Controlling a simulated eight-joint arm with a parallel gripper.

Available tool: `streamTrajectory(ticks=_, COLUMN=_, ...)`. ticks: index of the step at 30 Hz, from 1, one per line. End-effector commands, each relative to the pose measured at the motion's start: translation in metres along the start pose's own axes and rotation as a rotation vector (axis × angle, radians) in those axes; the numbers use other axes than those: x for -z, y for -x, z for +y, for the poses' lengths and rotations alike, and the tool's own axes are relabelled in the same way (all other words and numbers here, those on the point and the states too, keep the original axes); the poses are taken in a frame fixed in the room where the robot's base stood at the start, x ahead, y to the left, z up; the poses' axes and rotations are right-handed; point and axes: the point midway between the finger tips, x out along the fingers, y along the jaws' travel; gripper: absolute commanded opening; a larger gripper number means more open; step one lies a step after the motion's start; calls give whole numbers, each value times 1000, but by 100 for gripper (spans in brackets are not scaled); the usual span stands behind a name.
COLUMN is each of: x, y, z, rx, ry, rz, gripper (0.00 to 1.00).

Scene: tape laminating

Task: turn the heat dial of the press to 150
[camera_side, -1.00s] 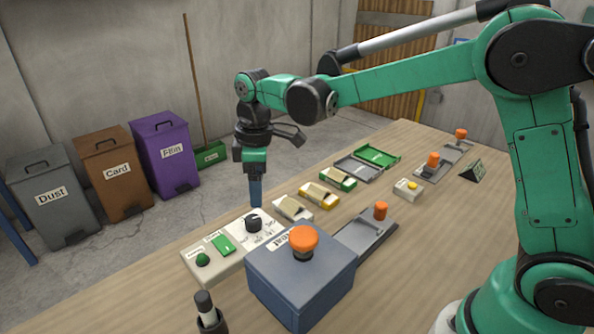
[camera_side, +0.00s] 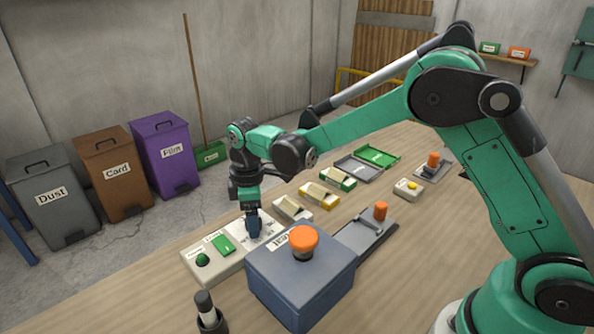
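The press is a blue-grey box (camera_side: 300,285) with an orange knob (camera_side: 304,240) on top and a label partly reading "Heat". Left of it is a pale control panel (camera_side: 218,268) with a green button (camera_side: 202,260) and a green switch (camera_side: 223,245). The dial at the panel's right end is hidden behind my gripper (camera_side: 253,236). My gripper points straight down with its fingertips at the dial's place. I cannot tell whether the fingers are closed on the dial, nor read its setting.
Several small boxes and trays, including a green tray (camera_side: 378,157), lie behind the press. A dark holder with a pen-like item (camera_side: 207,312) is at the front. Bins stand left on the floor.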

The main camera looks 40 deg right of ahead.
Motion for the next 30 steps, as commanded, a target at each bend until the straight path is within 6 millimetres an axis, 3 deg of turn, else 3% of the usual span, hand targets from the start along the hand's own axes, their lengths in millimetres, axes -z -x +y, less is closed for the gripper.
streamTrajectory(ticks=1, x=0, y=0, z=0, rx=0, ry=0, rz=0, gripper=50)
streamTrajectory(ticks=6, x=0, y=0, z=0, rx=0, ry=0, rz=0, gripper=2)
streamTrajectory(ticks=7, x=0, y=0, z=0, rx=0, ry=0, rz=0, gripper=0)
streamTrajectory(ticks=19, x=0, y=1, z=0, rx=1, ry=-72, rz=-1, gripper=0)
streamTrajectory(ticks=30, x=0, y=1, z=0, rx=1, ry=-364, rz=-1, gripper=0)
